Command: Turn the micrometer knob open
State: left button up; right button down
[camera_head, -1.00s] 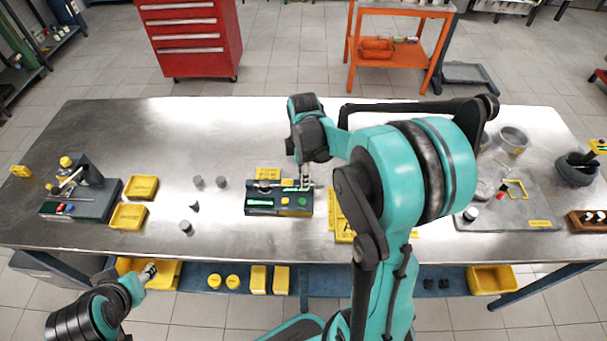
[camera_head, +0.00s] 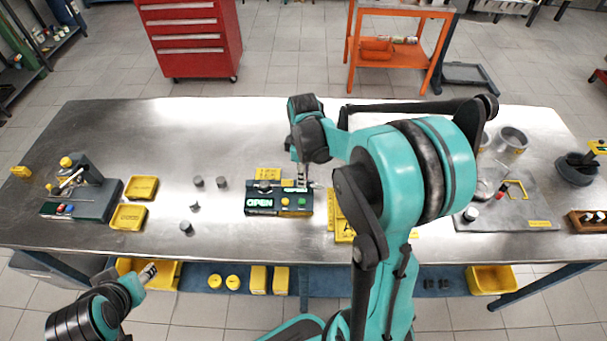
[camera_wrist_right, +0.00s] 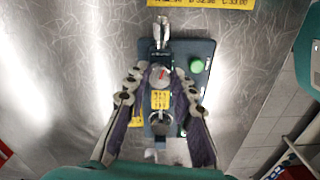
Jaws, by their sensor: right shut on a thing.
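The micrometer stand (camera_head: 267,209) is a dark box near the middle of the table, and its front display reads OPEN in the head view. In the right wrist view its dark top (camera_wrist_right: 203,49) carries the metal micrometer and a round knob (camera_wrist_right: 160,75) with a red mark. My right gripper (camera_wrist_right: 160,71) has a finger on each side of this knob and is shut on it. In the head view the right gripper (camera_head: 302,176) reaches down at the stand's right part. My left gripper (camera_head: 149,272) is low at the left, below the table's front edge; its jaws are too small to judge.
A green button (camera_wrist_right: 197,65) sits beside the knob. Yellow trays (camera_head: 129,217) and small grey cylinders (camera_head: 198,181) lie left of the stand. A grey mat (camera_head: 500,215) with parts is at the right.

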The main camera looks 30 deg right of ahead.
jog(key=m, duration=0.4)
jog(key=shift+m, duration=0.3)
jog(key=m, duration=1.4)
jog(key=shift+m, duration=0.4)
jog(key=c, duration=1.3)
grip_release()
